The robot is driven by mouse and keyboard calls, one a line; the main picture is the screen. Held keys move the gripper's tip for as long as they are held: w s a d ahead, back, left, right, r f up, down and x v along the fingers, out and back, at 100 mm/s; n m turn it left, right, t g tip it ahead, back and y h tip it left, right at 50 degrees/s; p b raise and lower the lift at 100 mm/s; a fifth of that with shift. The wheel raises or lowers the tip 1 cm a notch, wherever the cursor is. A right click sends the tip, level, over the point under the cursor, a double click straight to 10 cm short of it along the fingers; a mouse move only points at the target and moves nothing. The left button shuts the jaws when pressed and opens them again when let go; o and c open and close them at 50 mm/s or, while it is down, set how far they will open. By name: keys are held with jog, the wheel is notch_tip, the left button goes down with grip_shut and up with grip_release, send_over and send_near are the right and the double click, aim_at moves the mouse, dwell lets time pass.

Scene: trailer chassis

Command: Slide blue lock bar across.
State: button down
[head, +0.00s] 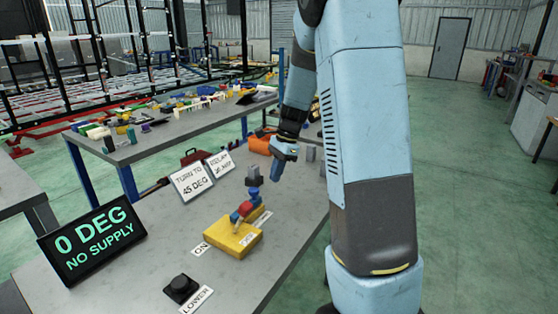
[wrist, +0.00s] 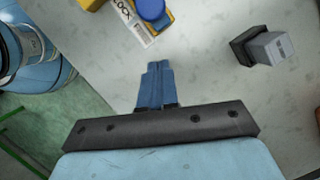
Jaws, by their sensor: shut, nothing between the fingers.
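A yellow block fixture (head: 233,238) sits on the grey bench, with a red handle (head: 236,216) and blue parts on top. A blue round piece (head: 254,192) is at its far end; I cannot tell whether this is the lock bar or its knob. In the wrist view a blue rounded piece (wrist: 151,8) shows at the top edge beside a label reading LOCK (wrist: 132,22). My gripper (head: 278,172) is in the air to the right of and beyond the fixture, apart from it. Its blue fingers (wrist: 154,68) are together and empty.
A display (head: 92,238) reads 0 DEG, NO SUPPLY. Two signs (head: 192,180) stand at the back, one reading TURN TO 45 DEG. A black button box (head: 181,287) sits in front. A grey block on a dark base (wrist: 266,48) stands right of my fingers in the wrist view.

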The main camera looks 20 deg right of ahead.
jog(key=shift+s+a+f, duration=0.1)
jog(key=shift+a+f, duration=0.05)
jog(key=shift+a, duration=0.5)
jog(key=shift+s+a+f, duration=0.15)
jog(key=shift+a+f, duration=0.05)
jog(key=shift+a, duration=0.5)
jog(key=shift+s+a+f, duration=0.1)
jog(key=shift+a+f, duration=0.05)
jog(key=shift+a, duration=0.5)
